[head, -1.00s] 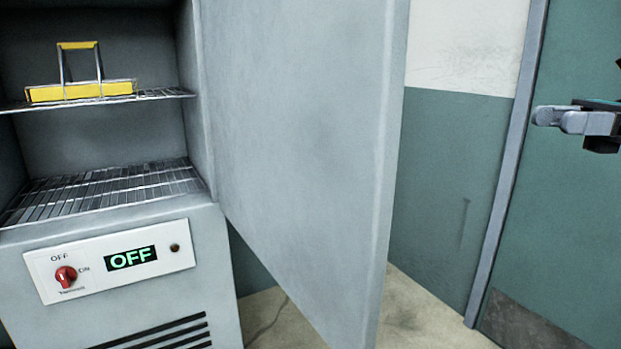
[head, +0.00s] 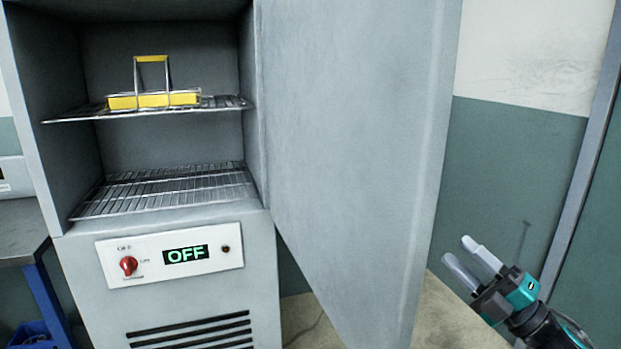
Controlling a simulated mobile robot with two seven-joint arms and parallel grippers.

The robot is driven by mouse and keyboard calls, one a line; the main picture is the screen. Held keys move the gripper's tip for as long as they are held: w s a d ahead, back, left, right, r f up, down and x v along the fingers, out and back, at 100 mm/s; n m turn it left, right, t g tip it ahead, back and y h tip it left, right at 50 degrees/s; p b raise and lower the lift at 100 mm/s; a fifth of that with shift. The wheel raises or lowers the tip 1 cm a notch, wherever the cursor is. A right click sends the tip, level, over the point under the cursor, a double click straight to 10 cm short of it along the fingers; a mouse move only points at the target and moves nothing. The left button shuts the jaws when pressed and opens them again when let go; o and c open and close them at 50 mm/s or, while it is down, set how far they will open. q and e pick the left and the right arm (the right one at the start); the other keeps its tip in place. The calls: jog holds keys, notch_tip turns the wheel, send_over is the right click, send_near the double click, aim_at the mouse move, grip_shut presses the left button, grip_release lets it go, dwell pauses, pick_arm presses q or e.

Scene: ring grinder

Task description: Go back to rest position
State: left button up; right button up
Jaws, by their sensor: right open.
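My right gripper (head: 466,262) is at the lower right of the head view, to the right of the open cabinet door and apart from it. Its two pale fingers are apart with nothing between them. My left gripper does not show. A grey cabinet (head: 178,313) stands at the left with its door (head: 350,150) swung open to the right. A yellow tray with a raised handle (head: 153,100) sits on the upper wire shelf (head: 222,103). The lower wire shelf (head: 165,190) is empty. The cabinet's display (head: 186,254) reads OFF, beside a red knob (head: 129,265).
The open door's free edge stands close to my right gripper. A table with a blue leg (head: 50,300) is at the far left, with a blue bin (head: 35,335) below it. Behind the gripper are a green and white wall (head: 500,160) and a door frame (head: 585,150).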

jog(key=s+a+f+m+h+p, duration=0.1)
jog(key=s+a+f+m+h, duration=0.15)
jog(key=f+m+h, duration=0.4)
jog(key=s+a+f+m+h+p, duration=0.15)
jog(key=s+f+m+h, duration=0.25)
jog(key=f+m, duration=0.45)
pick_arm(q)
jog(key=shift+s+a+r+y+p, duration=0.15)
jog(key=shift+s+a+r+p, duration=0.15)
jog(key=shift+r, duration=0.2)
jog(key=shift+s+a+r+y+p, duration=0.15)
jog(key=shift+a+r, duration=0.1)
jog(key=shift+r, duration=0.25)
pick_arm(e)
jog(key=s+a+f+m+g+h, duration=0.1)
jog(key=s+a+f+m+g, duration=0.2)
jog(key=s, duration=0.4)
jog(key=s+a+f+m+g+h, duration=0.2)
jog(key=s+a+f+m+g, duration=0.1)
jog(key=s+f+m, duration=0.3)
notch_tip(320, 180, down, 2)
jog(key=s, duration=0.2)
jog(key=shift+s+a+f+g, duration=0.2)
jog(key=shift+s+a+g, duration=0.1)
jog(key=shift+a, duration=0.05)
